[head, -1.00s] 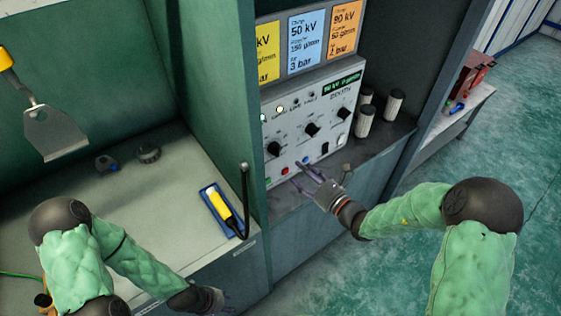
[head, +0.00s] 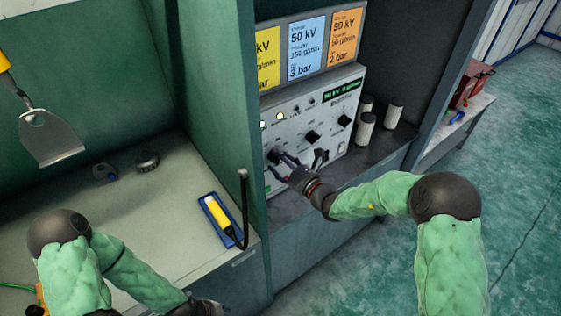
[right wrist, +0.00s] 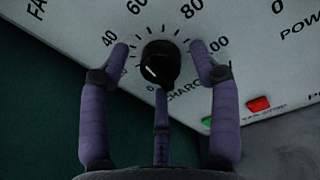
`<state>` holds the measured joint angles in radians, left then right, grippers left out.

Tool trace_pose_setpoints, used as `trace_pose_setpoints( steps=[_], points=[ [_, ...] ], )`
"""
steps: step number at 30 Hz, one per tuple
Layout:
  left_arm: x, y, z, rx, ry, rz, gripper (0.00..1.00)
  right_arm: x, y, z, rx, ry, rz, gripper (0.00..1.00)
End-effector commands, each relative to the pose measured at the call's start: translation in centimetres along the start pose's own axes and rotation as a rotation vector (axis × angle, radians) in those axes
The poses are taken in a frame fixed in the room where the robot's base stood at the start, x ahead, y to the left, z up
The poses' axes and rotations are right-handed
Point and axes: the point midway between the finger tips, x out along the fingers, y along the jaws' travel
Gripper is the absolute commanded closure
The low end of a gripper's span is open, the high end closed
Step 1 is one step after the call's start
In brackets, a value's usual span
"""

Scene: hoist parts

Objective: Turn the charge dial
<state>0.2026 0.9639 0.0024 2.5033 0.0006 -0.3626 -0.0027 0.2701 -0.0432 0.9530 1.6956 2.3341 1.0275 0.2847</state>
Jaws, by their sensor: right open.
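The charge dial (right wrist: 160,62) is a black round knob on the light grey control panel, in a scale with 40, 60, 80 and 100 around it. Its white mark points to the lower left in the right wrist view. The dial also shows in the head view at the panel's lower left (head: 272,156). My right gripper (right wrist: 160,60) is open, its purple fingers to the left, right and below the dial; contact cannot be told. In the head view the right gripper (head: 284,160) partly covers the panel's lower part. My left gripper (head: 207,308) is cut off at the bottom edge.
Two more black knobs (head: 312,136) sit up and right of the dial. A red button (right wrist: 258,104) and a green one (right wrist: 207,121) lie nearby. A green partition (head: 215,90) stands left of the panel. White cylinders (head: 365,133) stand to its right.

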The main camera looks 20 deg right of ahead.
Motion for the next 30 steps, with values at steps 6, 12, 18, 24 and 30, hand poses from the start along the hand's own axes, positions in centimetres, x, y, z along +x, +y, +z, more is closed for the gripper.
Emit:
trace_pose_setpoints(
  steps=[6,12,18,24,30],
  points=[
    [-0.01,0.0,0.0,0.0,0.0,0.0,0.6,0.01,0.0,0.0,0.0,0.0,0.0,0.38],
    [-0.01,0.0,0.0,0.0,0.0,0.0,0.6,0.0,-0.01,0.01,0.0,0.0,0.0,0.94],
    [-0.03,0.01,0.0,0.0,0.0,0.0,0.6,0.01,-0.01,0.11,-0.022,0.0,0.0,0.94],
    [-0.01,0.0,0.0,0.0,0.0,0.0,0.6,0.02,0.02,0.18,-0.138,0.007,-0.002,0.94],
    [0.0,0.0,0.0,0.0,0.0,0.0,0.6,0.03,0.01,0.2,-0.174,0.01,-0.003,0.94]
  ],
)
